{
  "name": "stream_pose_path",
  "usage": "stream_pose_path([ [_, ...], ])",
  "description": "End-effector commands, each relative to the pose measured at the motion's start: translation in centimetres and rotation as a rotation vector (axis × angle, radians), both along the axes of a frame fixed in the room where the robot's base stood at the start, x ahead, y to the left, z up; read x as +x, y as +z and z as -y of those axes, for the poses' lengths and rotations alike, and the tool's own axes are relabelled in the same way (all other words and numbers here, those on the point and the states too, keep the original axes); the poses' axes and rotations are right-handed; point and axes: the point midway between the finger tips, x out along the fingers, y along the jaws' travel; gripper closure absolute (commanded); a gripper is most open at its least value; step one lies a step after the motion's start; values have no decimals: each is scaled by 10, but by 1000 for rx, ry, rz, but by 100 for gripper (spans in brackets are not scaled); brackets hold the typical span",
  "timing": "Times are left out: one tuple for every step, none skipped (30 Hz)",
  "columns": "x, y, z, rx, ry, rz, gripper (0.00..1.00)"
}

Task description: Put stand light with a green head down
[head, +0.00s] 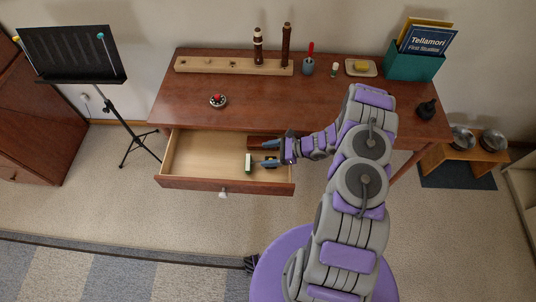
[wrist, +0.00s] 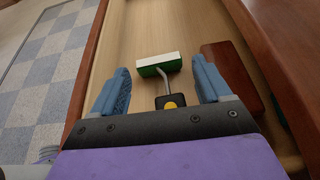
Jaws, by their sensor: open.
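The stand light with a green head (wrist: 158,66) lies in the open drawer (head: 195,155). Its head has a white face, and a thin bent neck runs to a black base with a yellow dot (wrist: 170,103). The head also shows in the head view (head: 249,162). My gripper (head: 265,154) is open, low in the drawer's right part. In the wrist view my gripper's blue fingers (wrist: 161,70) stand apart on either side of the light's neck and base. No grip on it shows. Whether the base touches the drawer floor is unclear.
A dark reddish-brown block (wrist: 230,75) lies in the drawer beside the right finger. The drawer's left part is bare. The desk (head: 190,90) above holds a wooden rack (head: 200,66) and a small red-topped item (head: 218,101). A music stand (head: 70,52) stands left.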

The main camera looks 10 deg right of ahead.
Motion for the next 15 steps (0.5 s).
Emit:
stream_pose_path([
  [-2,5,11,-1,-7,2,23],
  [-3,8,17,-1,-9,2,23],
  [-6,11,24,-2,-8,3,23],
  [-8,14,31,-2,-9,3,23],
  [-9,17,37,-2,-9,3,23],
  [-12,21,44,-2,-8,4,23],
  [-14,23,50,-3,-8,5,23],
  [-15,26,57,-2,-10,5,23],
  [-18,29,63,-1,-9,4,23],
  [-20,31,68,-1,-7,4,23],
  [-21,33,73,0,-7,4,23],
  [-24,36,78,0,-5,3,23],
  [-25,37,82,-1,-6,3,23],
  [-27,39,86,-1,-7,2,23],
  [-28,40,90,-1,-6,3,23],
])
